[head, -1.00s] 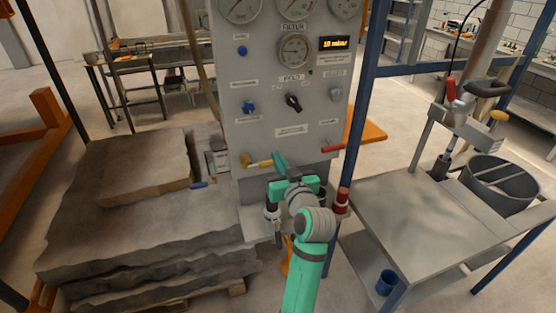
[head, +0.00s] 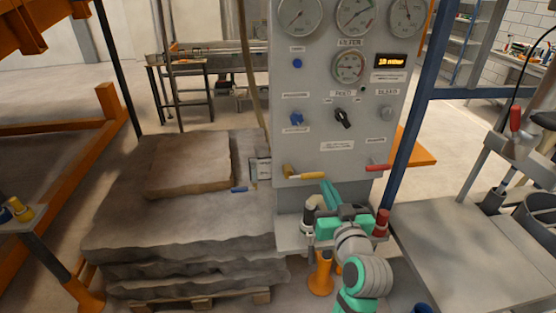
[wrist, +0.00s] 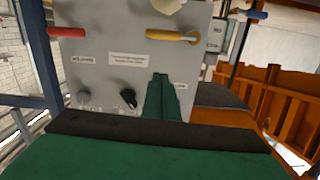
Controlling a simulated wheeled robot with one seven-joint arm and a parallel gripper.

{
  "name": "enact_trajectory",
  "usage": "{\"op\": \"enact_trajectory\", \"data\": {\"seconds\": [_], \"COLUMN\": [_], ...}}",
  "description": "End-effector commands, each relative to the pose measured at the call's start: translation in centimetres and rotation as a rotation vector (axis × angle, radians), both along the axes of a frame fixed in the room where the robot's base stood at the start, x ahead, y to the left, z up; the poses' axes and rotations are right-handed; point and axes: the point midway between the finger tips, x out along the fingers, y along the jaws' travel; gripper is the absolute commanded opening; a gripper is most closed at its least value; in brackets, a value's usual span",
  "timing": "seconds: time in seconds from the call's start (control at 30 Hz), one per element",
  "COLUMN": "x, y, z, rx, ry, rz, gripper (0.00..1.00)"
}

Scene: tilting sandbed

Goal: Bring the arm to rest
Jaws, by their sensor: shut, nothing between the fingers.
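My gripper (head: 329,192) is in front of the lower part of the grey control panel (head: 338,100) in the head view. Its green fingers are together and hold nothing. In the wrist view the shut fingers (wrist: 161,88) point toward the panel face, which appears upside down there. The yellow-handled lever (head: 305,173) is just left of the fingers in the head view, and the red-handled lever (head: 378,167) is to their right. I cannot tell how close the fingertips are to the panel.
Stacked stone slabs (head: 200,215) lie on a pallet to the left. A red-capped item (head: 381,222) is close beside my gripper. Open floor shows at far left.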

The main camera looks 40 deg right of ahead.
Motion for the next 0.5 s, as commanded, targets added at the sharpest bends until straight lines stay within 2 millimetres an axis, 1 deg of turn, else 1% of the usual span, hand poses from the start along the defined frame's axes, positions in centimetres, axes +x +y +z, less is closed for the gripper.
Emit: {"op": "enact_trajectory", "data": {"seconds": [0.17, 0.27, 0.37, 0.47, 0.5], "x": [0.0, 0.1, 0.6, 1.1, 1.3], "y": [0.0, 0.3, 1.3, 3.3, 4.3], "z": [0.0, -0.4, -2.1, -4.9, -6.2], "rx": [0.000, 0.002, 0.009, 0.021, 0.024], "ry": [0.000, 0.002, 0.014, 0.030, 0.038], "rz": [0.000, 0.001, 0.006, 0.012, 0.015], "gripper": [0.00, 0.00, 0.00, 0.00, 0.00]}}
